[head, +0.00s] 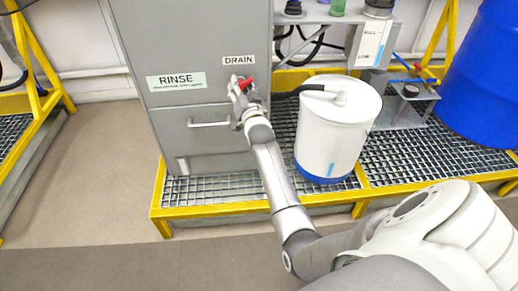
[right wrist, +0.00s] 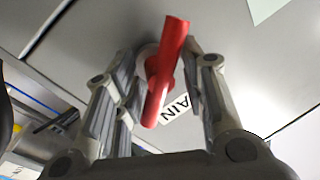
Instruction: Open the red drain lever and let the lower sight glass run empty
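The red drain lever (head: 248,82) is on the grey cabinet front, just under the DRAIN label (head: 239,60). My right gripper (head: 241,88) is at the lever. In the right wrist view the red lever (right wrist: 166,72) stands between the two fingers of my right gripper (right wrist: 160,65). The fingers are apart, with gaps beside the lever, so they look open around it. The lever slants in that view. I cannot surely identify the lower sight glass; a narrow blue strip (head: 331,170) shows low on a white drum (head: 325,130). My left gripper is out of view.
The cabinet (head: 200,50) has a RINSE sign (head: 176,82) and a horizontal handle (head: 208,124). A dark hose runs to the white drum's top. Yellow-edged grating (head: 400,150) lies below. A blue drum (head: 485,80) stands right.

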